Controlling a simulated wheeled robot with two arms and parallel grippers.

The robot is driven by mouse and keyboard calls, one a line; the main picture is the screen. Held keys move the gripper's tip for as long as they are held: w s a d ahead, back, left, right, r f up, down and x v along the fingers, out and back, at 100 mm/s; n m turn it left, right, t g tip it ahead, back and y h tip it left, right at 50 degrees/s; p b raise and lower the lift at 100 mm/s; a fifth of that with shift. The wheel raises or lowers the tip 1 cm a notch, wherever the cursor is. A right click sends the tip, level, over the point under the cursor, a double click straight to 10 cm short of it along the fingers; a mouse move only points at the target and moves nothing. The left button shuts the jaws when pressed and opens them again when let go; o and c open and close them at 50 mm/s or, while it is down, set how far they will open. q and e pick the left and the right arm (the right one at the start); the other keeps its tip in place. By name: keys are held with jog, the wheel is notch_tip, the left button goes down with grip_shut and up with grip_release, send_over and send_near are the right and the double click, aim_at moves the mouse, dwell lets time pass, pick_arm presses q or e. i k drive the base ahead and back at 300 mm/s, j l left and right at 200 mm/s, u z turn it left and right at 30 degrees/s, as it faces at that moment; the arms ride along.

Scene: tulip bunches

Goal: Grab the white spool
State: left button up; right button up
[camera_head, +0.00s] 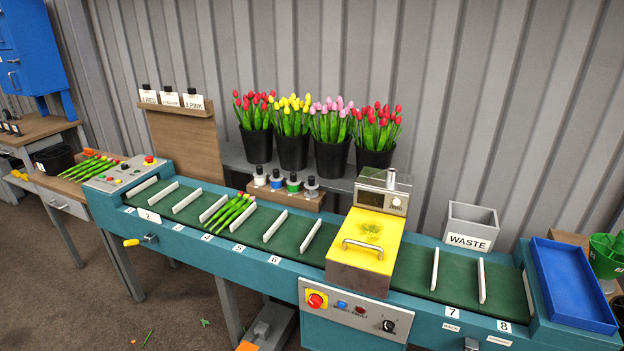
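A white spool (260,180) with a black top stands upright at the left end of a small wooden rack (286,199) behind the conveyor. To its right in the same row are a blue spool (277,184), a green spool (293,186) and a greyish-white one (311,188), each with a dark top. Nothing is touching the white spool from the front. Neither of my grippers shows in the head view.
A green-belted conveyor (305,260) with upright white dividers runs across the front. A tulip bunch (232,211) lies on it. A yellow-topped machine (365,245) stands right of the rack. Black tulip buckets (292,152) stand behind. A blue tray (570,285) is at the right.

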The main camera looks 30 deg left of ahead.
aim_at(260, 177)
jog(key=j+z, duration=0.45)
jog(key=j, duration=0.3)
jog(key=j+z, duration=0.45)
jog(key=j, duration=0.3)
